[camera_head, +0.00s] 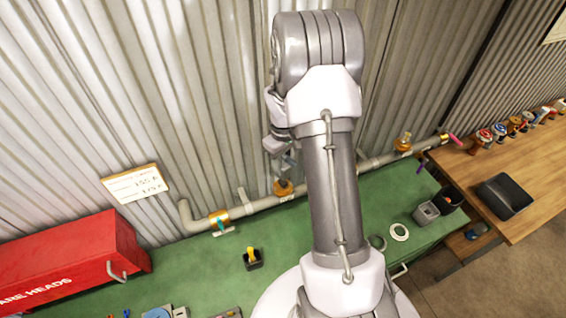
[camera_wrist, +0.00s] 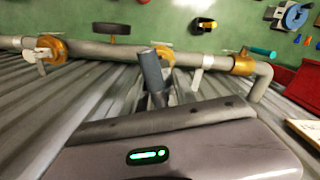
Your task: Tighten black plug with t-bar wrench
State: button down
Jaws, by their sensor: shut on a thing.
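My gripper (camera_head: 279,145) is up by the wall, above the pipe's middle brass fitting (camera_head: 283,187). In the wrist view my gripper (camera_wrist: 157,98) is shut on a dark grey cylindrical piece (camera_wrist: 151,70), which I take to be part of the t-bar wrench. Its far end overlaps the middle brass fitting (camera_wrist: 166,53) in that view. Whether it touches the fitting cannot be told. The rest of the wrench is hidden or too small to make out. I cannot pick out the black plug clearly; the grey piece and gripper partly cover the fitting.
The grey pipe (camera_head: 258,204) runs along the corrugated wall above the green bench (camera_head: 200,255). A red box (camera_head: 70,265) stands at the left. A black cup (camera_head: 253,261) holds a yellow item. A wooden table (camera_head: 535,190) with several valves and a black tray (camera_head: 503,196) is at right.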

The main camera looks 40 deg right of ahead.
jog(key=shift+f+b, duration=2.45)
jog(key=shift+f, duration=0.25)
jog(key=m+b, duration=0.2)
jog(key=m, duration=0.1)
jog(key=shift+f, duration=0.25)
jog(key=m+b, duration=0.1)
jog(key=m, duration=0.1)
jog(key=shift+r+m, duration=0.15)
jog(key=shift+m, duration=0.15)
jog(key=shift+r, duration=0.1)
jog(key=shift+m+b, duration=0.3)
jog(key=shift+b, duration=0.05)
